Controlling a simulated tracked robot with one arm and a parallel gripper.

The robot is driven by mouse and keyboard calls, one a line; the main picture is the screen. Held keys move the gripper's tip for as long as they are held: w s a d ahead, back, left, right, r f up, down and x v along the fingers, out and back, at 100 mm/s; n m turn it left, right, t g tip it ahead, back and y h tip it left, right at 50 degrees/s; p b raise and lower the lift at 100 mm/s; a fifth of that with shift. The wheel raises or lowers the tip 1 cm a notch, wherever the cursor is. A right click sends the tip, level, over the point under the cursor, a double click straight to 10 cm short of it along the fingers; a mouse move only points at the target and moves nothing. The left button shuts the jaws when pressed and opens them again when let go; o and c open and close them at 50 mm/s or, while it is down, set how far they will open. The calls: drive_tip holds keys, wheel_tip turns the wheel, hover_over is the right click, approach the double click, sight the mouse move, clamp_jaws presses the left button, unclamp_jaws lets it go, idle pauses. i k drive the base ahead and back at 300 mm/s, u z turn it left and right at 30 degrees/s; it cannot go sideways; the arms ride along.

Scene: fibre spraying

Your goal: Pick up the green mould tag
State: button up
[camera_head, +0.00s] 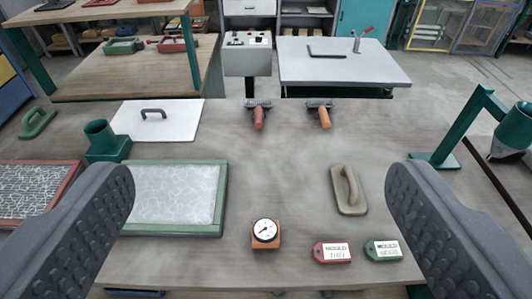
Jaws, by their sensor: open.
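The green mould tag (383,250) lies flat near the front right edge of the workbench (290,185). It has a white label with dark print. A red mould tag (332,253) with a similar white label lies just to its left, with a small gap between them. My gripper (262,200) is open and empty, its two dark studded fingers wide apart at the left and right of the picture. The green tag lies between the fingers in the picture, close to the right finger and apart from it.
A gauge on an orange block (265,233) stands left of the tags. A beige float (348,190) lies behind them. A green-framed tray (222,200) is at left, and a green stand (440,160) at right. The bench middle is clear.

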sight(375, 250)
drive_tip(key=z, duration=0.8)
drive_tip(key=k, duration=1.2)
drive_tip(key=z, duration=0.25)
drive_tip(key=i, duration=1.65)
drive_tip(key=u, duration=0.45)
